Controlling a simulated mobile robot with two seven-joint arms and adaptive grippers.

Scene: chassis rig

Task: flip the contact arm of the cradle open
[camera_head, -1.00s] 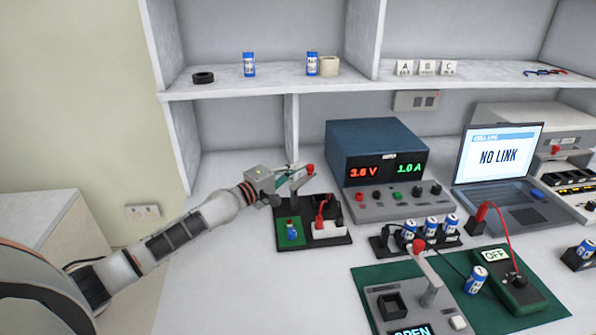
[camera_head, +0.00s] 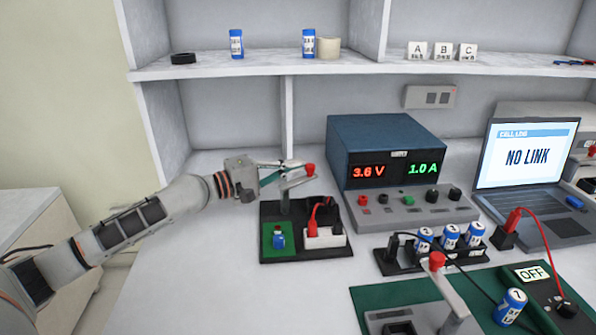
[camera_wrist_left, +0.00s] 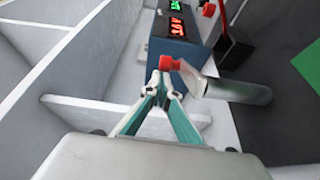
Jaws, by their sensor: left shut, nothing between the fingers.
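In the left wrist view the closed fingertips (camera_wrist_left: 161,84) are just short of the red knob (camera_wrist_left: 170,62). I cannot tell whether they touch it. My right gripper is out of view.
A blue power supply (camera_head: 385,145) stands behind the cradle, under a shelf (camera_head: 220,68). To the right are a cell rack (camera_head: 430,262), a laptop (camera_head: 525,165) and a second red-knobbed device (camera_head: 437,262) on a green mat. Bench left of the cradle is clear.

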